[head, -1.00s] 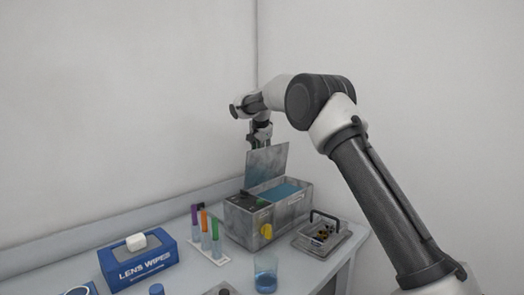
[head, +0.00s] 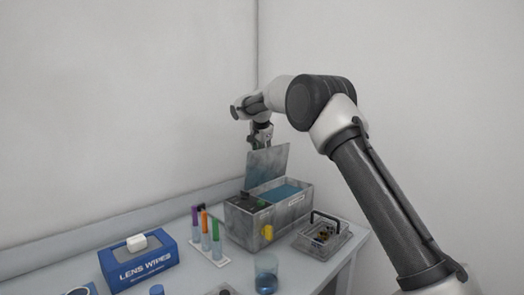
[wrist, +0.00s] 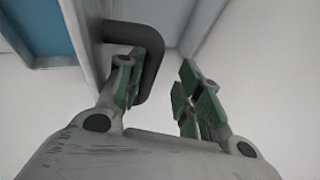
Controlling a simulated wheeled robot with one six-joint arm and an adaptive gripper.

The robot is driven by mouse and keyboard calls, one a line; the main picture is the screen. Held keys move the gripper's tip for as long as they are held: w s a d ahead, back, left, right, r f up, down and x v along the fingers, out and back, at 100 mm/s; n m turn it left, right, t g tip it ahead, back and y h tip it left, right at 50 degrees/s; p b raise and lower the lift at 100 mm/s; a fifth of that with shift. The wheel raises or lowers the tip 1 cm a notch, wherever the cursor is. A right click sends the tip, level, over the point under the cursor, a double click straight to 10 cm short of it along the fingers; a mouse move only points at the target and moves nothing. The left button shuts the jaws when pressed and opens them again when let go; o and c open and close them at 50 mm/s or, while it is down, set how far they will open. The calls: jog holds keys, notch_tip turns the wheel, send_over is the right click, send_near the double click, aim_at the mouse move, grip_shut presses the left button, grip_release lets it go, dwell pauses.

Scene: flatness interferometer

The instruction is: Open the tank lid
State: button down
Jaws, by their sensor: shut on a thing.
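The tank (head: 285,212) is a grey metal box on the bench, with blue liquid (head: 287,192) inside. Its lid (head: 266,168) is a grey panel standing raised, nearly upright, at the tank's left part. My gripper (head: 258,146) is at the lid's top edge, behind it, so the fingers are mostly hidden in the head view. In the wrist view, a dark bent handle (wrist: 149,45) on the lid (wrist: 90,35) passes by the left finger.
A glass beaker (head: 266,272) and a blue lens wipes box (head: 140,262) stand nearer. Walls close in behind.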

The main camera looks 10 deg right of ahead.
jog(key=shift+a+f, duration=0.45)
jog(key=shift+f, duration=0.25)
jog(key=c, duration=1.7)
grip_release()
jog(key=shift+w+f, duration=0.1)
jog(key=shift+w, duration=0.05)
jog(key=shift+w+a+f, duration=0.1)
jog(key=shift+w, duration=0.05)
jog(key=shift+c, duration=0.3)
